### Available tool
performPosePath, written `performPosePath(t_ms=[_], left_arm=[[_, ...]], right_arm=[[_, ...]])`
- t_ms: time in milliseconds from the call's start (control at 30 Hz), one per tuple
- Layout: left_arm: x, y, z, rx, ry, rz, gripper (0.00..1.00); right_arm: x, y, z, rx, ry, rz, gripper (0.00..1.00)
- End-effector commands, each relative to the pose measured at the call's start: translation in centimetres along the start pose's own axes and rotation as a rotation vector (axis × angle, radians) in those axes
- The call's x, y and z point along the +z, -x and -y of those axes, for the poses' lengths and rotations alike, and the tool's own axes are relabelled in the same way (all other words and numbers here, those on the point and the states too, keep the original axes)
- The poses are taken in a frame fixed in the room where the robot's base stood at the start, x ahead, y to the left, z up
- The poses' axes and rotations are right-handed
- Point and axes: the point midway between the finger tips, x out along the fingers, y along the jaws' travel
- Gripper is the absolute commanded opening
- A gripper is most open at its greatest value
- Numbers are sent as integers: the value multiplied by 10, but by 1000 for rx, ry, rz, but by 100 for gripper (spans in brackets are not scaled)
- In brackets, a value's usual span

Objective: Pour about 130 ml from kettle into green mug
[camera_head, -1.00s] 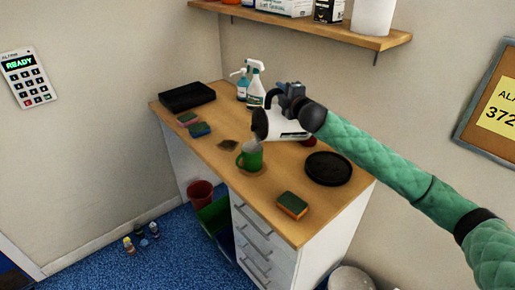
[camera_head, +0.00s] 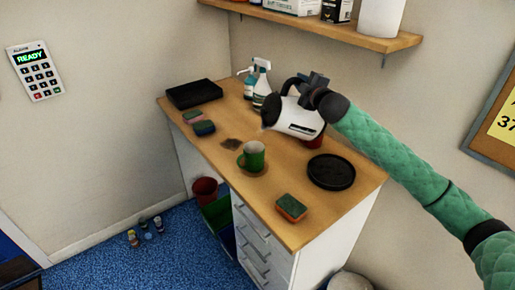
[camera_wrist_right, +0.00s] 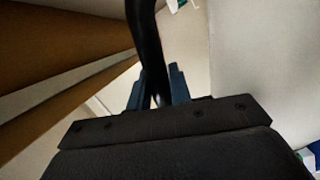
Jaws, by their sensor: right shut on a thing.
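The white kettle (camera_head: 292,117) with a black handle is in the air above the desk, tilted with its spout toward the left. My right gripper (camera_head: 308,88) is shut on the kettle's handle; the dark handle (camera_wrist_right: 143,40) shows between the fingers in the right wrist view. The green mug (camera_head: 254,157) stands upright on a small brown coaster or saucer, below and slightly left of the kettle. No stream is visible between spout and mug. The mug's inside is too small to judge. My left gripper is not in view.
On the wooden desk (camera_head: 215,153) are a black tray (camera_head: 194,93), sponges (camera_head: 291,207), spray bottles (camera_head: 261,80), a round black plate (camera_head: 331,171) and a red object (camera_head: 311,140) behind the kettle. A wall shelf (camera_head: 330,33) hangs above.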

Motion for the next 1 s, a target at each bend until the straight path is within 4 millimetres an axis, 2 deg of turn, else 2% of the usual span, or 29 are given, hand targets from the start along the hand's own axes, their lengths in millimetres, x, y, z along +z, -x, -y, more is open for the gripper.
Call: performPosePath(t_ms=[267,533,767,1000], left_arm=[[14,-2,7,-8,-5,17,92],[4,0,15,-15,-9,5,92],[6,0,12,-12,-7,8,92],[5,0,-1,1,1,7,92]], right_arm=[[-1,0,-4,4,-4,-2,0],[-1,0,-4,4,-4,-3,0],[-1,0,-4,4,-4,-3,0],[-1,0,-4,4,-3,-3,0]])
